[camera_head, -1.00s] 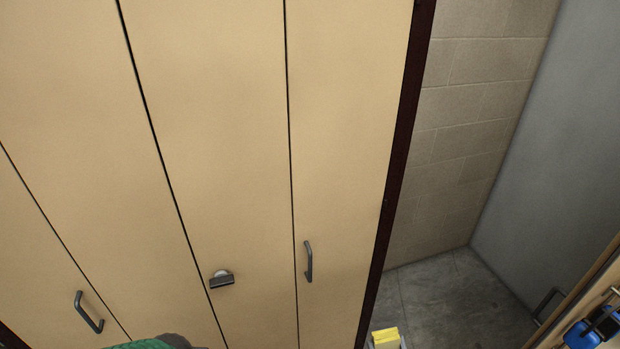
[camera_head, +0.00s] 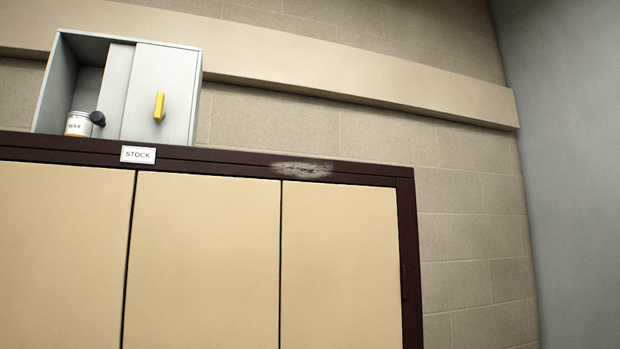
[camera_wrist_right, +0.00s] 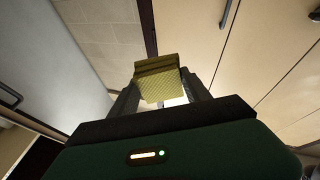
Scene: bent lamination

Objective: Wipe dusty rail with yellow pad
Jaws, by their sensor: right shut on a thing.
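The dark brown top rail (camera_head: 230,163) of the tall cabinet runs across the head view, with a pale dusty patch (camera_head: 302,169) right of its middle. My right gripper (camera_wrist_right: 160,92) shows in the right wrist view, shut on the yellow pad (camera_wrist_right: 158,82). The pad sticks out past the fingertips, in front of the cabinet and wall. My right gripper and the pad are out of the head view, so the pad shows no contact with the rail. My left gripper is in neither current view.
A grey box (camera_head: 188,90) with a sliding door and yellow handle (camera_head: 159,106) stands atop the cabinet at left. A wax tin (camera_head: 78,124) sits in its open side. A STOCK label (camera_head: 138,155) is on the rail. Wall and a beige ledge (camera_head: 400,90) lie behind.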

